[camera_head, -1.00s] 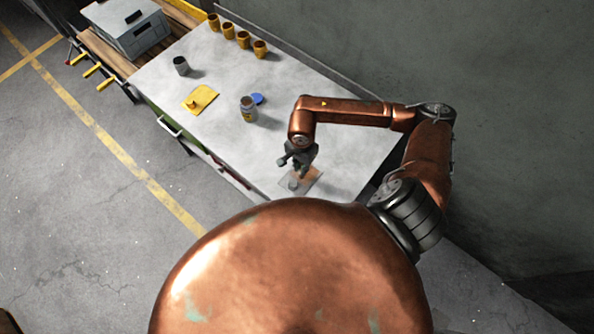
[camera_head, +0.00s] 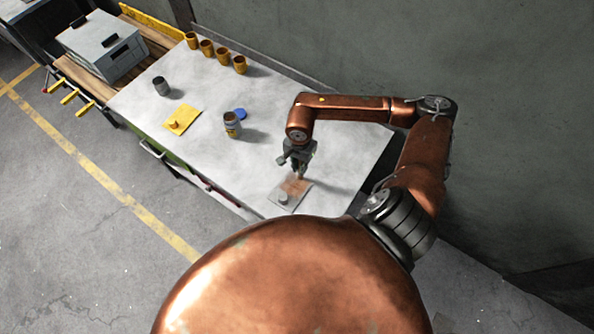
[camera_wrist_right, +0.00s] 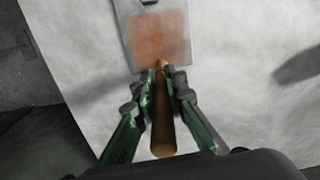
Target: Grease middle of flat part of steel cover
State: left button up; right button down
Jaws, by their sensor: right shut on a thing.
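The steel cover is a flat grey plate (camera_head: 275,204) with a small round knob (camera_head: 283,198), lying near the table's front right part. A brown-orange patch (camera_head: 297,186) covers much of its flat part. The cover shows at the top of the right wrist view (camera_wrist_right: 127,25), with the patch (camera_wrist_right: 160,40) on it. My right gripper (camera_head: 299,163) is shut on a brush with a wooden handle (camera_wrist_right: 162,125). The brush's far end lies at the patch's near edge in the wrist view; contact is unclear. My left gripper is out of view.
A grey jar with a yellow label (camera_head: 232,128) stands beside a blue lid (camera_head: 240,113). The wall (camera_head: 450,60) bounds the table's back.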

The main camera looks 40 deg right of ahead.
jog(key=shift+s+d+r, duration=0.1)
jog(key=shift+s+d, duration=0.1)
jog(key=shift+s, duration=0.5)
jog(key=shift+s+a+b, duration=0.35)
jog(key=shift+a, duration=0.85)
jog(key=shift+s+a+b, duration=0.3)
jog(key=shift+a, duration=0.85)
jog(key=shift+s+a+b, duration=0.35)
jog(key=shift+a, duration=0.85)
jog(key=shift+s+a, duration=0.2)
jog(key=shift+a, duration=0.2)
jog(key=shift+r+p, duration=1.35)
jog(key=shift+r, duration=1.55)
jog(key=shift+w, duration=0.1)
notch_tip(320, 180, up, 3)
jog(key=shift+p, duration=0.65)
